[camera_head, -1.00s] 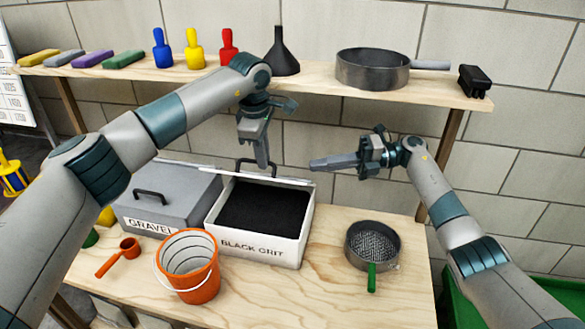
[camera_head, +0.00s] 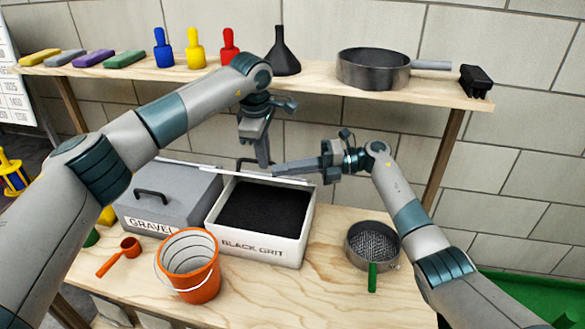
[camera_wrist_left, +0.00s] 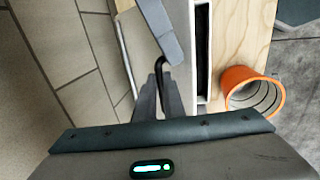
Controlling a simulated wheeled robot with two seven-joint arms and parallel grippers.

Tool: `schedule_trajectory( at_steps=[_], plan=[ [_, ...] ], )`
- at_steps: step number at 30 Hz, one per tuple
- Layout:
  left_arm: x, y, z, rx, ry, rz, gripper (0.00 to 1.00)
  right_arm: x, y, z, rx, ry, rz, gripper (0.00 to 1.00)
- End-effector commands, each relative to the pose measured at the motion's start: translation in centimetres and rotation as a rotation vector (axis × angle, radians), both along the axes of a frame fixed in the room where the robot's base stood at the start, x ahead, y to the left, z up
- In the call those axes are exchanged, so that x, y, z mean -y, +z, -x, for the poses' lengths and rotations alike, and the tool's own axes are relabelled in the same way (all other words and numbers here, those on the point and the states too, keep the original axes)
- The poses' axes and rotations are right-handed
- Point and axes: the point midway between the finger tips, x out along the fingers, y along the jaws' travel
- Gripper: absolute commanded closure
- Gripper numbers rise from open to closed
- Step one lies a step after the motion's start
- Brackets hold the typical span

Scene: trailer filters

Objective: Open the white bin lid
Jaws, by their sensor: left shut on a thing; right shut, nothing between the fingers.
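The white bin (camera_head: 262,247), labelled BLACK GRIT, stands on the workbench with black grit (camera_head: 265,207) showing inside. Its white lid (camera_head: 290,180) is raised at the back rim and seen nearly edge-on as a thin strip. The lid's black handle (camera_head: 246,161) is behind it, partly hidden. My left gripper (camera_head: 264,162) is at the handle; in the left wrist view its fingers (camera_wrist_left: 160,95) are shut on the bent black handle (camera_wrist_left: 159,64). My right gripper (camera_head: 276,170) is shut and empty, pointing left with its tips close to the raised lid; contact cannot be told.
A closed grey bin (camera_head: 170,193) labelled GRAVEL is left of the white bin. A sieve (camera_head: 373,243) lies right. A shelf (camera_head: 310,84) with a funnel and pan is above.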

Motion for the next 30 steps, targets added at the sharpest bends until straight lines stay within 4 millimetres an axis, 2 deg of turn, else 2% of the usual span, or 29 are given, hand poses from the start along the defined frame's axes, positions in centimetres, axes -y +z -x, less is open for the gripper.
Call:
schedule_trajectory(
  at_steps=[1,10,19,28,29,30],
  plan=[
    [0.0,-0.7,-0.1,-0.001,0.001,-0.001,1.00,0.0,-0.1,0.0,0.000,0.000,0.000,1.00],
    [0.0,-0.7,0.0,-0.001,0.001,-0.001,1.00,0.0,-0.1,-0.1,-0.002,0.000,0.000,1.00],
    [0.0,-0.7,0.0,-0.002,0.001,-0.001,1.00,0.6,0.8,-1.6,-0.054,-0.002,-0.016,1.00],
    [0.0,-0.8,0.2,-0.009,-0.001,-0.004,1.00,0.8,1.1,-1.9,-0.054,-0.011,-0.020,1.00],
    [0.0,-0.8,0.2,-0.010,-0.001,-0.005,0.84,0.8,1.1,-1.9,-0.054,-0.011,-0.020,1.00],
    [0.0,-0.8,0.2,-0.010,-0.001,-0.005,0.74,0.9,1.1,-1.9,-0.053,-0.012,-0.020,1.00]
  ],
)
